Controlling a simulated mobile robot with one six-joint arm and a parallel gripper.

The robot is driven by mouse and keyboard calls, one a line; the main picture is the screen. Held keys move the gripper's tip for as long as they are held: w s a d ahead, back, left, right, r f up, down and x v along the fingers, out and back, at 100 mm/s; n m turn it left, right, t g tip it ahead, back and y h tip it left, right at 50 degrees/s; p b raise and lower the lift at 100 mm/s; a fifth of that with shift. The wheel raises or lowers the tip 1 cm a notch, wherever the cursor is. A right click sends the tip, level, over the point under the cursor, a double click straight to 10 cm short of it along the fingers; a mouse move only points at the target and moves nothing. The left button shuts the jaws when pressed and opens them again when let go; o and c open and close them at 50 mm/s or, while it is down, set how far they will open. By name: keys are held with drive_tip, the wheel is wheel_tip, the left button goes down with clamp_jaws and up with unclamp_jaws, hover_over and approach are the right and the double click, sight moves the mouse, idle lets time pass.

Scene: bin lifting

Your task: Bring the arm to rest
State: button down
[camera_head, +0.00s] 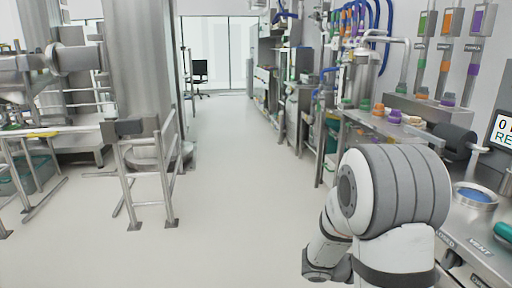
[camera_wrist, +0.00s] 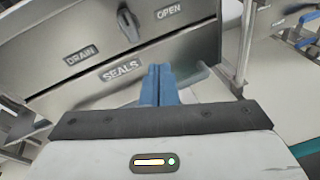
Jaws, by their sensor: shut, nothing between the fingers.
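My gripper (camera_wrist: 157,85) shows in the wrist view with its two blue fingers together and nothing between them. It points at a steel cabinet front (camera_wrist: 85,75) with the labels DRAIN, OPEN and SEALS. The fingertips overlap the lower part of this front in the picture; I cannot tell whether they touch it. In the head view my arm (camera_head: 395,190) is folded at the lower right, and my gripper itself does not show there.
A steel bench (camera_head: 480,235) with a round blue-filled opening (camera_head: 474,194) stands close on the right. Large steel tanks (camera_head: 140,70) and a railing frame (camera_head: 150,180) stand on the left. The floor aisle (camera_head: 225,140) between them is clear to the glass doors.

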drive_tip(key=s+a+r+m+t+y+p, duration=0.1)
drive_tip(key=s+a+r+m+y+p, duration=0.2)
drive_tip(key=r, duration=0.6)
drive_tip(key=s+a+r+m+t+y+p, duration=0.1)
drive_tip(key=s+a+r+m+y+p, duration=0.3)
drive_tip(key=a+r+m+y+p, duration=0.3)
drive_tip(key=s+a+r+m+t+y+p, duration=0.2)
drive_tip(key=s+a+r+m+y+p, duration=0.2)
drive_tip(key=a+r+p, duration=0.6)
drive_tip(key=shift+s+a+r+m+y, duration=0.25)
drive_tip(key=shift+a+r+m+y, duration=0.15)
drive_tip(key=shift+y, duration=0.4)
